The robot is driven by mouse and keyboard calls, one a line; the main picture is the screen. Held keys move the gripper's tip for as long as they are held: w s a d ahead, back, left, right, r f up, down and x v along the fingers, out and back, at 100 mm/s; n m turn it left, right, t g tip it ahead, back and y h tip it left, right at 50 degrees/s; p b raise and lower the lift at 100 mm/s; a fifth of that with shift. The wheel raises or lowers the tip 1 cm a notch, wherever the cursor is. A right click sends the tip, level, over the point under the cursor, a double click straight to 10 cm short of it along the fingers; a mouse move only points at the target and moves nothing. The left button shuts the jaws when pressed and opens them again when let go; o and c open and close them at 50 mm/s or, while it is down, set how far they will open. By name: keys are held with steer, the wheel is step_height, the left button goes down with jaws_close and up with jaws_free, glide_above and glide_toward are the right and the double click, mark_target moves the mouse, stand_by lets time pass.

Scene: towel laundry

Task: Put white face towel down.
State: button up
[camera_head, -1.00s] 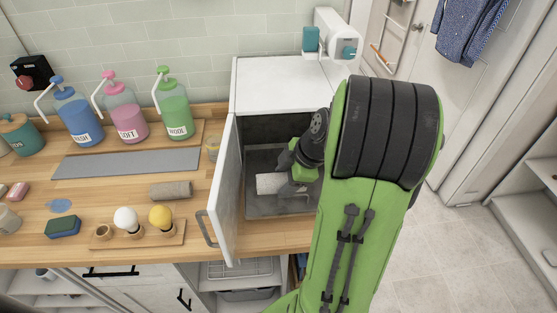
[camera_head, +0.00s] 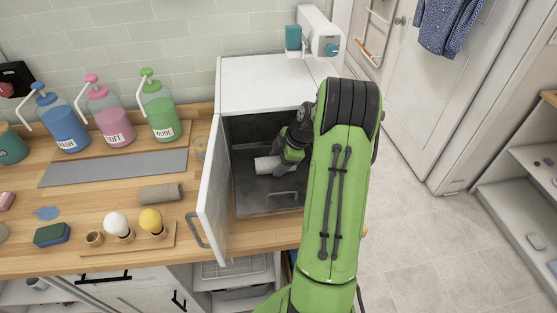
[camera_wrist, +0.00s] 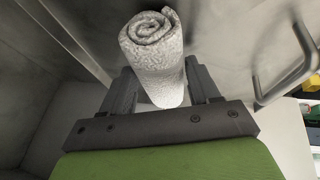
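The white face towel (camera_head: 267,164), rolled up, is inside the open white cabinet (camera_head: 270,85). My gripper (camera_head: 283,162) reaches into the cabinet from the right, at the towel's right end. In the wrist view the towel (camera_wrist: 152,48) shows its spiral end and lies between the two dark fingers, one on each side. The fingers appear closed against it. The towel looks held above the cabinet's grey floor, but the exact gap is hard to tell. My arm hides part of the cabinet's right side.
The cabinet door (camera_head: 212,190) stands open on the left. A metal handle (camera_head: 284,195) lies near the cabinet's front. A white device (camera_head: 320,33) is behind the cabinet.

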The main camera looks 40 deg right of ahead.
steer(key=o, duration=0.3)
steer(key=shift+r, duration=0.1)
steer(key=p+v, duration=0.1)
steer(key=v, duration=1.1)
steer(key=a+r+m+h, duration=0.15)
steer(key=a+r, duration=0.25)
steer(key=a, duration=0.4)
steer(key=a+r+m, duration=0.2)
steer(key=a+r, duration=0.2)
steer(key=a, duration=0.3)
steer(key=s+a+r+m, duration=0.25)
steer(key=s+a, duration=0.35)
steer(key=a, duration=0.4)
steer(key=s+a+m, duration=0.1)
steer(key=s+m, duration=0.1)
steer(key=s, duration=0.1)
steer(key=s+a+f+m, duration=0.1)
steer(key=s, duration=0.2)
steer(key=s+a+f+m+t, duration=0.1)
steer(key=s+a+m, duration=0.1)
steer(key=s, duration=0.2)
steer(key=shift+m+h, duration=0.3)
steer(key=shift+h, duration=0.05)
